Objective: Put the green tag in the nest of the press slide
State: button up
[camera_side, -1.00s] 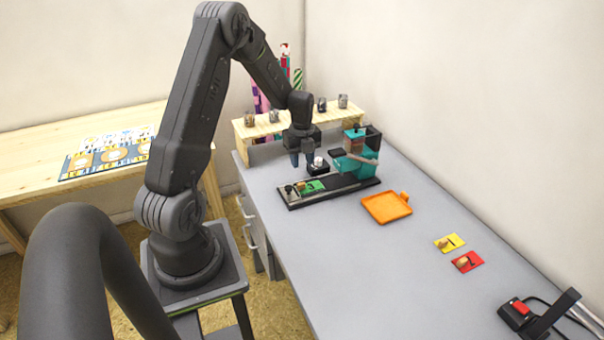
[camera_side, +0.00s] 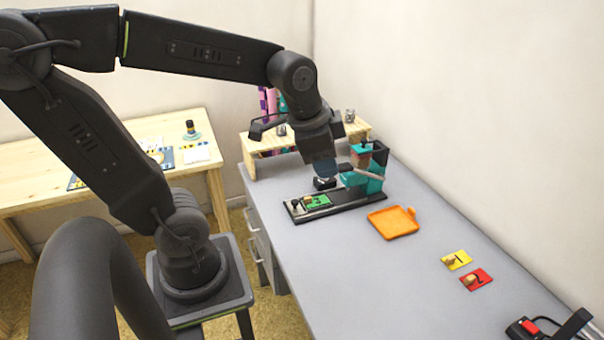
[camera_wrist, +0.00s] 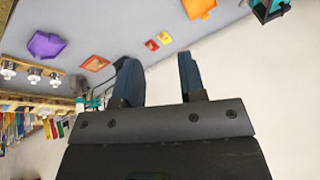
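The green tag (camera_side: 318,201), with a small wooden knob, lies on the left end of the black press slide (camera_side: 350,201). It looks flat there, but I cannot make out the nest's edges around it. The teal press (camera_side: 362,178) stands at the slide's right end and also shows at the top of the wrist view (camera_wrist: 271,9). My gripper (camera_side: 323,169) is above and behind the slide, left of the press and apart from the tag. In the wrist view my gripper's fingers (camera_wrist: 158,75) are spread with nothing between them.
An orange tray (camera_side: 393,223) lies right of the slide. A yellow tag (camera_side: 457,260) and a red tag (camera_side: 476,279) lie farther right on the grey table. A wooden shelf (camera_side: 255,147) stands behind. The table's front middle is clear.

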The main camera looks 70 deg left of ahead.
jog(key=s+d+n+t, duration=0.1)
jog(key=s+d+n, duration=0.3)
jog(key=s, duration=0.2)
jog(key=shift+s+d+r+h, duration=0.15)
jog(key=shift+d+r+h, duration=0.15)
jog(key=shift+r+h, duration=0.1)
